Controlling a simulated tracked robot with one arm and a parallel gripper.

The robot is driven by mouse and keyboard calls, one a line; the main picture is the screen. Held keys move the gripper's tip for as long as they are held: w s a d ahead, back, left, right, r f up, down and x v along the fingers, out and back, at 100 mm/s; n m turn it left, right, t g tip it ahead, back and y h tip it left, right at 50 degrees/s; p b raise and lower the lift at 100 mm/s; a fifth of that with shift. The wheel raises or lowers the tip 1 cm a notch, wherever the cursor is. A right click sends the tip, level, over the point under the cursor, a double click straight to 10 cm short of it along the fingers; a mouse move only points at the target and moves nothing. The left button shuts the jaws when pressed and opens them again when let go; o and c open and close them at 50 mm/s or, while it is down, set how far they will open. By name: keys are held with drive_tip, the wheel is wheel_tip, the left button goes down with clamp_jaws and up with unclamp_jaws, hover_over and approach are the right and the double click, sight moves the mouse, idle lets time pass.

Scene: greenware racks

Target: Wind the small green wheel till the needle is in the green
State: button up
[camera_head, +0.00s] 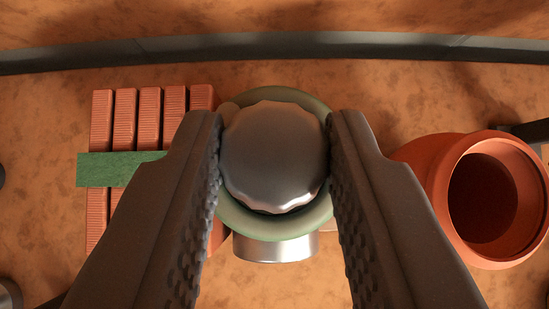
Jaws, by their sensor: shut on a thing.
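The small green wheel (272,228) is at the centre of the view, seen from its face. It has a pale green ring, and a round grey metal cap with a scalloped edge sits in front of the ring. My gripper (275,160) is shut on it, with one dark textured finger against the left side of the cap and one against the right. The fingers hide parts of the ring's sides. A short silver cylinder (275,247) shows just below the ring. No gauge or needle shows in this view.
Ribbed terracotta bars with a green band (120,170) lie close on the left, partly behind my left finger. An orange clay pot (438,185) with a dark round mouth is close on the right. A dark curved rail (270,45) crosses the top.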

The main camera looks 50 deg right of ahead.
drive_tip(key=shift+w+a+f+m+g+h+b, duration=0.15)
drive_tip(key=shift+m+g+h+b, duration=0.4)
drive_tip(key=shift+m+b, duration=0.6)
drive_tip(key=shift+r+m+g+b, duration=0.2)
drive_tip(key=shift+m+g+b, duration=0.05)
drive_tip(key=shift+g+b, duration=0.15)
drive_tip(key=o, duration=1)
drive_tip(key=p+v, duration=0.2)
drive_tip(key=v, duration=1.1)
drive_tip(key=shift+a+r+p, duration=0.15)
drive_tip(key=shift+a+p, duration=0.15)
drive_tip(key=shift+p, duration=0.05)
